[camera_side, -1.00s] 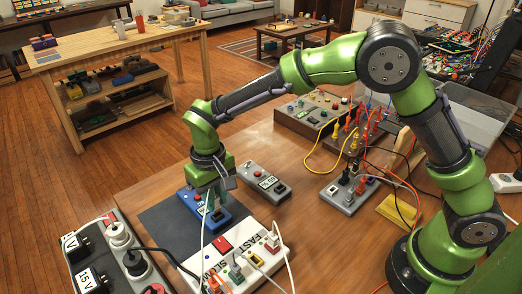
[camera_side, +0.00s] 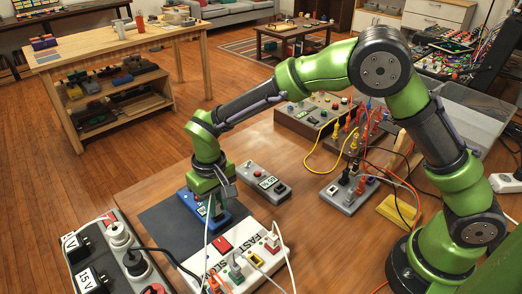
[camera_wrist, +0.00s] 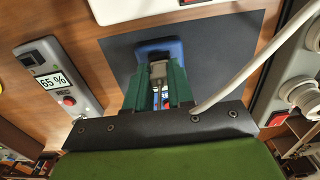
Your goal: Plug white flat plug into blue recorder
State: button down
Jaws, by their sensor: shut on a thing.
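The blue recorder (camera_side: 187,198) lies on a dark mat below my gripper (camera_side: 210,208) in the side view. Its blue end also shows in the wrist view (camera_wrist: 177,47), beyond my fingertips. My gripper (camera_wrist: 158,80) is shut on a small pale grey-white plug (camera_wrist: 158,70), held between the green fingers over the recorder. A white cable (camera_wrist: 245,75) shows near the fingers in the wrist view and runs up to the right. The recorder's socket is hidden by the plug and fingers, so I cannot tell whether the plug is in it.
A white power strip marked FAST and SLOW (camera_side: 243,243) stands in front of the recorder. A grey box with a display (camera_side: 264,183) stands to its right. The dark mat (camera_side: 165,227) has bare room.

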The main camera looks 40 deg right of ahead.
aim_at(216, 203)
jog(key=shift+f, duration=0.15)
jog(key=c, duration=0.9)
grip_release()
notch_tip(216, 203, up, 17)
